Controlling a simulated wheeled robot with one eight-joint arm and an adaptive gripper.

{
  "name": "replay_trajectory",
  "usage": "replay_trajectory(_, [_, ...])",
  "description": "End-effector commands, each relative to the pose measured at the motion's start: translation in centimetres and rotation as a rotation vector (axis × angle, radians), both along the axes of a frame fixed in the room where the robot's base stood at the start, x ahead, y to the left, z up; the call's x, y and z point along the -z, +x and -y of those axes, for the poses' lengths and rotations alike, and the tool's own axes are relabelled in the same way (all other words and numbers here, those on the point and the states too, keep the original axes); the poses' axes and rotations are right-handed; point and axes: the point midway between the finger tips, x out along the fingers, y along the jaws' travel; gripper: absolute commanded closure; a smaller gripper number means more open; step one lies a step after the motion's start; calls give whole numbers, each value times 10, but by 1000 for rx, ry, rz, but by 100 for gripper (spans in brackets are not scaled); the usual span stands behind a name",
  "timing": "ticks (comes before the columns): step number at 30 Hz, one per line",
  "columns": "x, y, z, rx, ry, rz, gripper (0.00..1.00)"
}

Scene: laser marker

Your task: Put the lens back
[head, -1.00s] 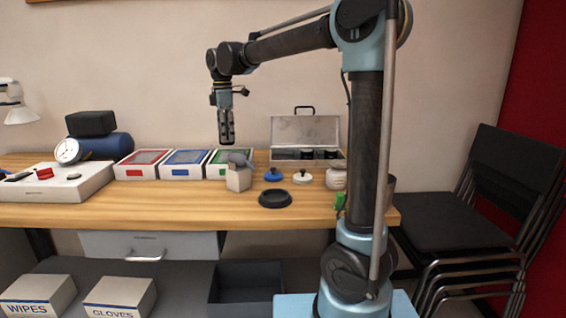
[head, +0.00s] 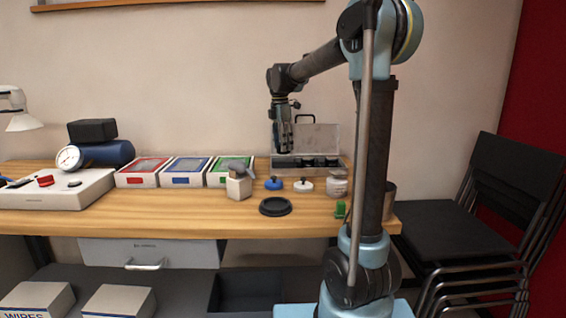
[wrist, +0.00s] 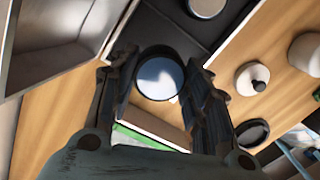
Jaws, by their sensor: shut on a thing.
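My gripper (head: 284,150) hangs fingers-down over the left end of the open metal lens case (head: 322,138) at the back of the bench. In the wrist view my gripper (wrist: 165,90) has a round, dark-rimmed lens (wrist: 160,76) with a pale reflecting face between its fingers, and it is shut on it. The lens appears over the left part of the case's dark tray (wrist: 160,28). I cannot tell whether it touches the tray. Another round lens (wrist: 206,4) sits in the tray, partly cut off by the frame edge.
The case's raised lid (wrist: 60,45) stands close behind my fingers. The bench front is mostly clear.

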Motion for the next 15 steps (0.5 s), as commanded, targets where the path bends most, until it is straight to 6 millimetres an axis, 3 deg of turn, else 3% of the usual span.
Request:
replay_trajectory(10, [28, 0, 0, 1, 0, 0, 84])
replay_trajectory(15, [52, 0, 0, 2, 0, 0, 84])
